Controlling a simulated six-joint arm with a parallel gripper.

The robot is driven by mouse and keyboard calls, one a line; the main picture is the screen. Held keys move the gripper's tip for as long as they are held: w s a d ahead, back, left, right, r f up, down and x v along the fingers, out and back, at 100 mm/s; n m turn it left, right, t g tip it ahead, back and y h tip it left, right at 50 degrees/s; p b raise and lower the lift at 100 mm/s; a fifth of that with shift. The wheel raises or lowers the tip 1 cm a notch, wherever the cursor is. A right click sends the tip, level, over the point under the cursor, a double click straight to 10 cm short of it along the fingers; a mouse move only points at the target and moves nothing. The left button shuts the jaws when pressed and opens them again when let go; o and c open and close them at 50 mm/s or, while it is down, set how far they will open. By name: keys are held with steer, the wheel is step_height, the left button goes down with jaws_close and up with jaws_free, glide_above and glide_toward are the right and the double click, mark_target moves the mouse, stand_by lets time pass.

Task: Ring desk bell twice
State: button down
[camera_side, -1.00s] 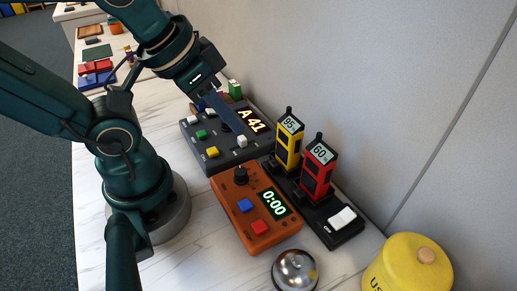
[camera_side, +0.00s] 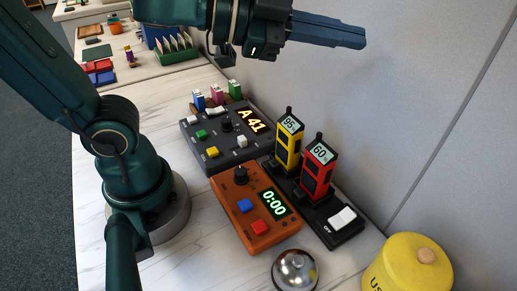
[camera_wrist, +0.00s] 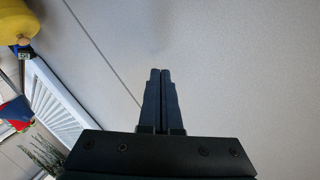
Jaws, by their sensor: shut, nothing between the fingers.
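The silver desk bell (camera_side: 295,270) stands on the counter at the bottom of the side view, in front of the orange timer box. My gripper (camera_side: 364,38) is high at the top of the side view, stretched toward the right, far above the counter and well away from the bell. Its fingers are shut with nothing between them. In the wrist view the closed fingers (camera_wrist: 160,72) point at the plain grey wall. The bell does not show in the wrist view.
An orange timer box (camera_side: 262,232) reading 0:00 is beside the bell. Behind it are a dark console (camera_side: 200,133) showing A 41 and a charger base (camera_side: 345,236) with yellow and red handsets. A yellow canister (camera_side: 400,270) is right of the bell. The grey wall (camera_side: 420,80) backs the counter.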

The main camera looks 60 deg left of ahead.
steer(key=s+d+f+m+g+h, duration=0.5)
steer(key=d+m+g, duration=0.2)
steer(key=d+m, duration=0.1)
steer(key=m+g+y, duration=0.2)
steer(key=m+g, duration=0.4)
steer(key=g, duration=0.1)
glide_above(298, 262)
steer(key=a, duration=0.1)
step_height(298, 262, down, 7)
steer(key=shift+w+a, duration=0.2)
steer(key=shift+f, duration=0.15)
steer(key=shift+f, duration=4.3)
steer(key=shift+f, duration=0.1)
steer(key=shift+f, duration=0.3)
